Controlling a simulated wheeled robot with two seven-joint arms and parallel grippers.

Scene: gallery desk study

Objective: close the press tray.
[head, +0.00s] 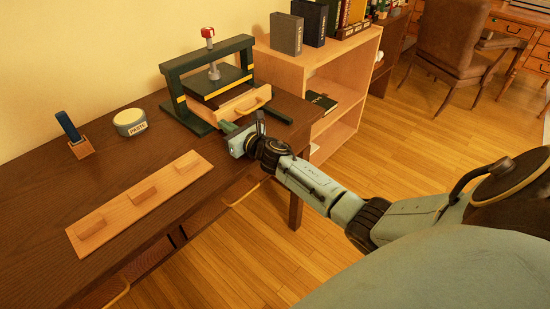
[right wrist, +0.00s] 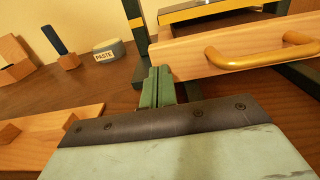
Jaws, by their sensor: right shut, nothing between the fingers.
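The press (head: 238,80) is a dark green frame with a red-topped screw, standing at the back of the dark desk. Its tray (head: 234,107) has a pale wooden front with a brass handle (head: 253,101), and that front stands out ahead of the frame. In the right wrist view the tray front (right wrist: 225,54) and handle (right wrist: 262,58) are at the upper right. My right gripper (head: 228,127) is shut and empty, just in front of the tray's left end. Its closed fingers also show in the right wrist view (right wrist: 158,80); whether they touch the front is unclear. My left gripper is not in view.
A paste tub (head: 130,122) and a blue-handled tool in a wooden block (head: 82,148) stand left of the press. A wooden board with raised blocks (head: 140,203) lies nearer the desk's front edge. A bookshelf (head: 335,75) stands right of the desk.

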